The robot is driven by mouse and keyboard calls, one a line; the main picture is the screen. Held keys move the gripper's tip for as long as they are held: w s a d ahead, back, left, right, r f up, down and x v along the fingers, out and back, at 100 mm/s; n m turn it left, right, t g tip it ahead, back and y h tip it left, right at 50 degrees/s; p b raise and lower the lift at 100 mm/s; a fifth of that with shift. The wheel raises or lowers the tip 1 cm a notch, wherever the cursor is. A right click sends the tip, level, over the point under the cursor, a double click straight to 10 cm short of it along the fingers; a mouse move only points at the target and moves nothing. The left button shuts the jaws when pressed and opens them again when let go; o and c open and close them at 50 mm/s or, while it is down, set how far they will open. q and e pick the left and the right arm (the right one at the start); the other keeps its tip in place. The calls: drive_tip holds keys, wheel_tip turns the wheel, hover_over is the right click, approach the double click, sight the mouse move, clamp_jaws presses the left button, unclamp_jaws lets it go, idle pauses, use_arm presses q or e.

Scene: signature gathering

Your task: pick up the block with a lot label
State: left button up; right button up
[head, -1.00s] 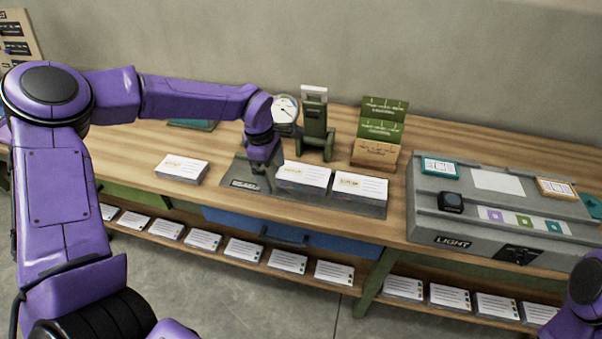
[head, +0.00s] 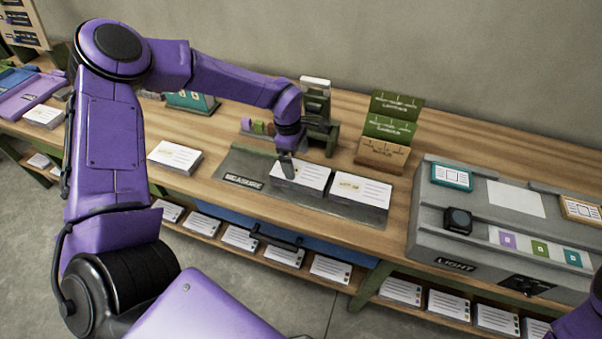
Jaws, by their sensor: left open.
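Two white label-topped blocks sit side by side on a grey tray (head: 238,168) on the wooden bench: a left block (head: 308,176) and a right block (head: 360,190). Another white block (head: 176,156) lies on the bench to the left of the tray. The print is too small to read, so I cannot tell which has the lot label. My left gripper (head: 286,165) is open and points down at the back left corner of the left block; whether it touches is unclear.
A green stand (head: 318,118) and a tiered card holder (head: 390,130) stand behind the tray. A grey light box (head: 480,230) fills the right side. More blocks line the shelf below. A further block (head: 43,116) lies far left.

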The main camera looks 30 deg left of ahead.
sight(300, 171)
use_arm(q)
drive_tip(key=f, duration=0.1)
drive_tip(key=f+p, duration=0.1)
drive_tip(key=f, duration=0.1)
drive_tip(key=w+f, duration=0.1)
drive_tip(key=f, duration=0.1)
drive_tip(key=shift+d+f+p, duration=0.15)
drive_tip(key=shift+d+p, duration=0.15)
drive_tip(key=shift+s, duration=0.1)
drive_tip(key=c, duration=1)
